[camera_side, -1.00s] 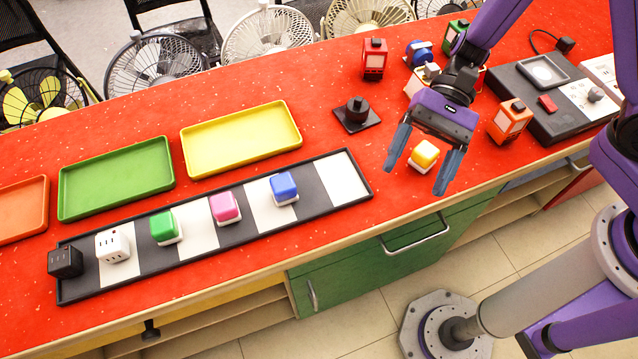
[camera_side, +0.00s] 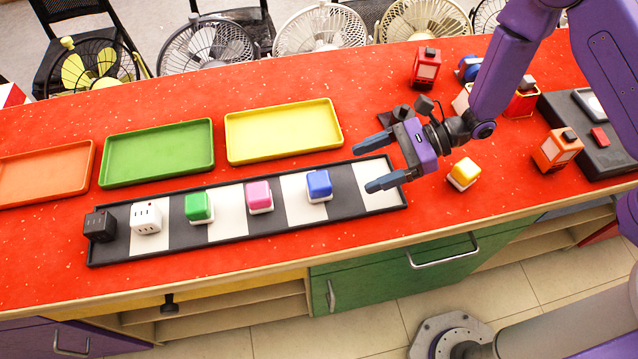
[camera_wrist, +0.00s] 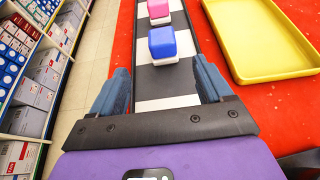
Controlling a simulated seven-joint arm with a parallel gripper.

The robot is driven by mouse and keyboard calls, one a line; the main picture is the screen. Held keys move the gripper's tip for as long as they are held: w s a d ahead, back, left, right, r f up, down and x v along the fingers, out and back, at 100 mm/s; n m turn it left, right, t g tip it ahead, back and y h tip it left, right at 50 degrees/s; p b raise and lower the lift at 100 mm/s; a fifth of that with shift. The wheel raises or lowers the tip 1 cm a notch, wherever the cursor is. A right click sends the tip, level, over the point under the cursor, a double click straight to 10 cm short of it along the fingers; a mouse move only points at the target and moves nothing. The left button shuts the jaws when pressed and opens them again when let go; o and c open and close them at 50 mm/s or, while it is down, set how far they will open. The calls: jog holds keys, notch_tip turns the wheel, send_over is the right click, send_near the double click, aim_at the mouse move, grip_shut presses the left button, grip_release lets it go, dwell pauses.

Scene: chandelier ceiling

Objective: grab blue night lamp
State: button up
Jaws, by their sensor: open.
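The blue night lamp (camera_side: 319,185) is a small blue cube on a white base. It stands on the black-and-white striped tray (camera_side: 345,208), just right of the pink lamp (camera_side: 259,196). My gripper (camera_side: 368,165) is at the tray's right end, to the right of the blue lamp and apart from it, with its fingers pointing left toward it. In the wrist view the blue lamp (camera_wrist: 168,45) lies ahead, beyond the two fingertips (camera_wrist: 163,80). My gripper is open with nothing between its fingers.
Green (camera_side: 199,207), white (camera_side: 146,218) and black (camera_side: 100,226) cubes stand further left on the striped tray. A yellow lamp (camera_side: 464,173) stands right of my gripper. Yellow (camera_side: 284,131), green (camera_side: 157,152) and orange (camera_side: 45,175) empty trays lie behind. An orange lantern (camera_side: 557,150) stands at right.

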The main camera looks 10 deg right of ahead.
send_near(308, 188)
jog(key=a+f, duration=0.1)
jog(key=a, duration=0.1)
jog(key=a+f, duration=0.1)
jog(key=shift+a+f, duration=0.35)
jog(key=shift+f, duration=0.05)
jog(key=shift+w+x, duration=0.1)
jog(key=shift+x, duration=1.25)
jog(key=shift+w+x, duration=0.15)
jog(key=shift+x, duration=1.2)
jog(key=shift+r, duration=0.2)
jog(key=c, duration=1.1)
